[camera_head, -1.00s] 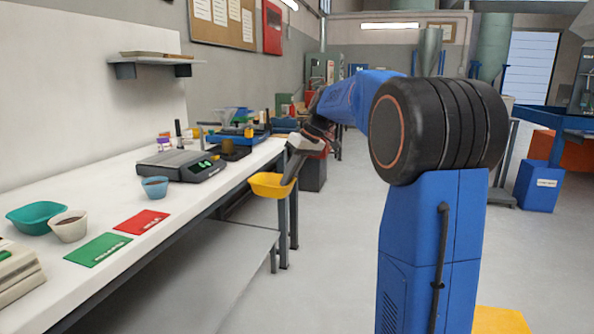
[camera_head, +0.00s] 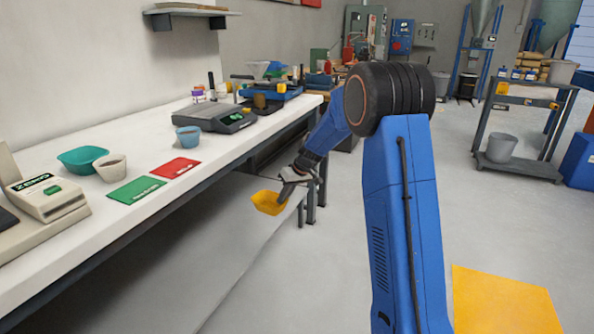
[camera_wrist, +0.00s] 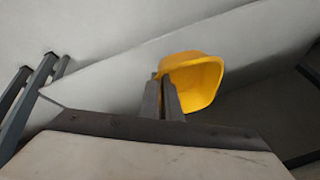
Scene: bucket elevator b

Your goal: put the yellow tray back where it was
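The yellow tray (camera_head: 268,204) is a small open scoop-like dish. In the head view it hangs below the bench's tabletop, by the grey lower shelf (camera_head: 190,240). My gripper (camera_head: 287,190) is at its right rim. In the wrist view the tray (camera_wrist: 205,80) is tilted, its opening partly turned to the camera. The two grey fingers of my gripper (camera_wrist: 165,97) are close together on the tray's left edge. Whether the tray touches the shelf I cannot tell.
The white bench (camera_head: 140,215) carries a green card (camera_head: 136,190), a red card (camera_head: 175,167), a blue cup (camera_head: 188,138), a black scale (camera_head: 215,118), a teal tray (camera_head: 80,160) and a beige cup (camera_head: 110,168). Bench legs (camera_head: 311,200) stand near my gripper.

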